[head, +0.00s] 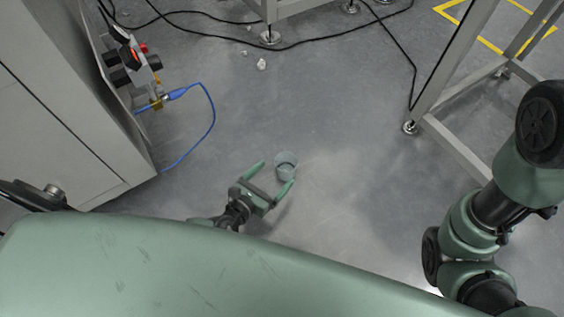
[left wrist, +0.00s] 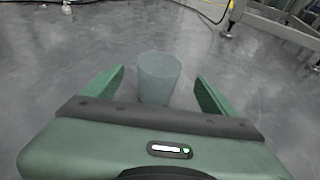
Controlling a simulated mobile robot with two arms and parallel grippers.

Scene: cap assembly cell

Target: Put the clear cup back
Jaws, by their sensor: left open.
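The clear cup (head: 286,160) stands on the grey floor in the head view, near the middle. It looks upright and see-through, and it also shows in the left wrist view (left wrist: 159,76). My left gripper (head: 270,174) is open, with its green fingers pointing at the cup. In the left wrist view, the cup is centred between the two fingers (left wrist: 158,84), with a gap on each side. How far it sits between the fingertips in depth is hard to tell. Part of my right arm shows at the right of the head view, but its gripper is not visible.
A grey cabinet (head: 60,120) with valves and a blue hose (head: 213,120) stands at the left. A metal frame (head: 455,145) stands at the right. Black cables (head: 300,44) and small white scraps (head: 262,65) lie at the back. The floor around the cup is clear.

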